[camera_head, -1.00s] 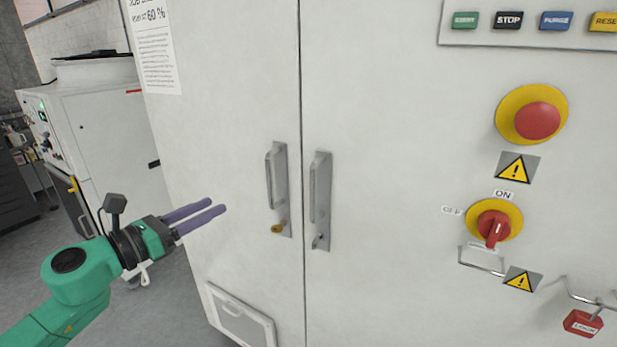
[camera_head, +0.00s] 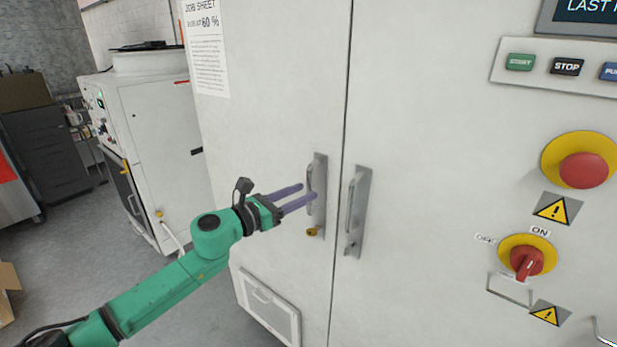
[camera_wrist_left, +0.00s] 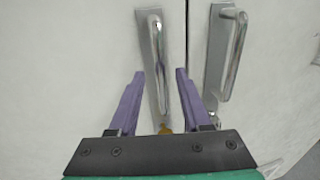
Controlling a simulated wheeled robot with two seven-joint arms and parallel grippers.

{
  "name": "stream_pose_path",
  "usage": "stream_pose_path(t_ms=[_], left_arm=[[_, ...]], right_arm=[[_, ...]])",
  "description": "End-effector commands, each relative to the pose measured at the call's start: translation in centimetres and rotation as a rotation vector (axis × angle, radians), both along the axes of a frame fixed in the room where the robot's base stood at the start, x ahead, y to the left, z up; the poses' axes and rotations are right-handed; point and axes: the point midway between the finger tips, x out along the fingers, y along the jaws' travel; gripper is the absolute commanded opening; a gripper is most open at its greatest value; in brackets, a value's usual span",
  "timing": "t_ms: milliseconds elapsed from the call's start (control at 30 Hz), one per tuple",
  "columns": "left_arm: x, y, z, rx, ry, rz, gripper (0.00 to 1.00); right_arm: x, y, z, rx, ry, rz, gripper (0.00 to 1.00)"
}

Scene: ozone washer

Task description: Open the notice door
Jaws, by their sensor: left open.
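The notice door (camera_head: 270,120) is the left white cabinet door, with a job sheet (camera_head: 205,45) on it. It is closed, level with the right door (camera_head: 430,200). Its upright grey handle (camera_head: 317,172) is near the seam, with a brass key (camera_head: 312,231) below. My left gripper (camera_head: 308,190) is open at the handle's height, its purple fingers pointing at the door. In the left wrist view the handle (camera_wrist_left: 156,45) lies between the two fingers (camera_wrist_left: 158,76); I cannot tell whether either touches it. My right gripper is not in view.
The right door's handle (camera_head: 355,205) stands close beside, just right of the fingers. A red emergency button (camera_head: 583,170) and a red rotary switch (camera_head: 526,262) are further right. A white machine (camera_head: 160,130) stands left; grey floor between is open.

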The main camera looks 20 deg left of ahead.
Motion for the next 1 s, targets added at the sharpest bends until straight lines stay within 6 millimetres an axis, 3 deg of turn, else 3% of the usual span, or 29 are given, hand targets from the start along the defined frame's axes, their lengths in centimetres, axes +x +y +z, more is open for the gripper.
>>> stream_pose_path(t_ms=[33,133,433,467,567,1000], left_arm=[[0.9,-0.5,0.7,-0.006,-0.001,0.001,0.48],[2.0,-1.2,0.4,-0.003,-0.001,0.001,0.48],[2.4,-1.5,-0.1,0.000,0.000,0.000,0.48],[2.4,-1.5,-0.1,-0.001,0.001,0.000,0.41],[2.4,-1.5,-0.1,-0.001,0.001,0.001,0.02],[2.4,-1.5,0.0,-0.001,0.001,0.001,0.00]], right_arm=[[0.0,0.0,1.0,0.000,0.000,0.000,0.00],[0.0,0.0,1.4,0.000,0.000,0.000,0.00],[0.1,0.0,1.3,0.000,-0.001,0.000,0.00],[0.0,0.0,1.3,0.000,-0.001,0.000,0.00],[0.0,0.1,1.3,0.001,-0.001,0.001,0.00],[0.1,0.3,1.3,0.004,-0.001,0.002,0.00]])
